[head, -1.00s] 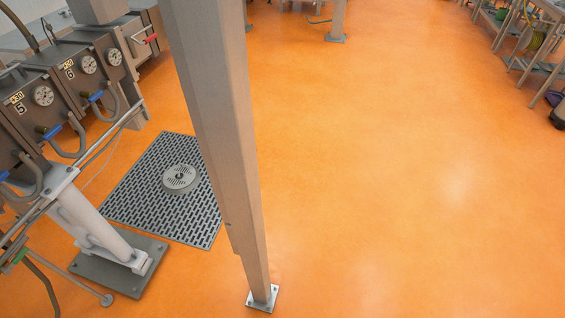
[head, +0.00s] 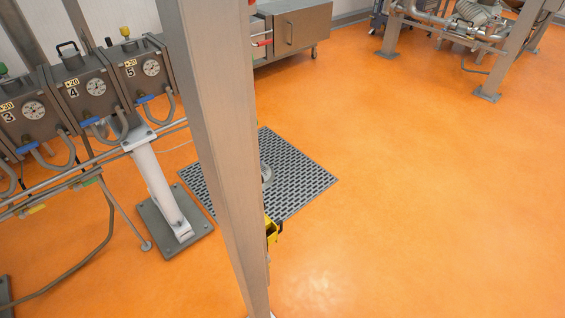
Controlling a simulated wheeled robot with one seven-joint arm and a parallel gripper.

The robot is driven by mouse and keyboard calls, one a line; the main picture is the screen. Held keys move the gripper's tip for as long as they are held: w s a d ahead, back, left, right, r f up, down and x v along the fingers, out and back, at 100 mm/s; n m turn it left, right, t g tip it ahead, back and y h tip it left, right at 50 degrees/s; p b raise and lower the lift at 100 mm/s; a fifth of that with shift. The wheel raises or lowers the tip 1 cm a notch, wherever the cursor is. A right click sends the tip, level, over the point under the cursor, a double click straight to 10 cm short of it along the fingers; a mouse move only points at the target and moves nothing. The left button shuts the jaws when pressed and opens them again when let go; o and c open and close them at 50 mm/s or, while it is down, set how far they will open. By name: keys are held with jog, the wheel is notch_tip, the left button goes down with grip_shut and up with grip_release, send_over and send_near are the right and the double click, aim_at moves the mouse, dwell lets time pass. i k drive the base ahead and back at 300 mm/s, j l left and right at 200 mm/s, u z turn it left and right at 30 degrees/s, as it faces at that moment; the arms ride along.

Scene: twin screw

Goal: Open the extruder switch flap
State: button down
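The extruder's numbered barrel blocks (head: 92,88) stand at the left of the head view, marked 3, 4 and 5. They carry round gauges, blue-handled valves and grey curved hoses. I cannot make out a switch flap on them or elsewhere. My gripper cannot be made out in this view, so its opening and its place relative to the flap do not show. A small yellow and black item (head: 272,230) peeks out from behind the metal post; I cannot tell what it is.
A thick metal post (head: 215,130) crosses the view from top to bottom. A white support leg (head: 158,185) stands on a floor plate below the blocks. A floor grate (head: 305,180) lies behind the post. A steel cabinet (head: 298,32) is at the back. The orange floor at right is clear.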

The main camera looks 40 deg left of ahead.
aim_at(267, 224)
jog(key=i+u, duration=0.2)
jog(key=u, duration=0.25)
jog(key=i+u, duration=0.15)
jog(key=u, duration=0.3)
jog(key=i+l+u, duration=0.1)
jog(key=u, duration=0.3)
jog(key=i+l+u, duration=0.15)
jog(key=u, duration=0.3)
jog(key=i+l+u, duration=0.25)
jog(key=u, duration=0.2)
jog(key=i+l+u, duration=0.1)
jog(key=u, duration=0.35)
jog(key=l+u, duration=0.4)
jog(key=i+l+u, duration=0.15)
jog(key=l+u, duration=0.25)
jog(key=i+l+u, duration=0.15)
jog(key=l+u, duration=0.6)
jog(key=i+j+u, duration=0.1)
jog(key=j, duration=0.2)
jog(key=i+j+u, duration=0.15)
jog(key=i+j, duration=0.05)
jog(key=j, duration=0.1)
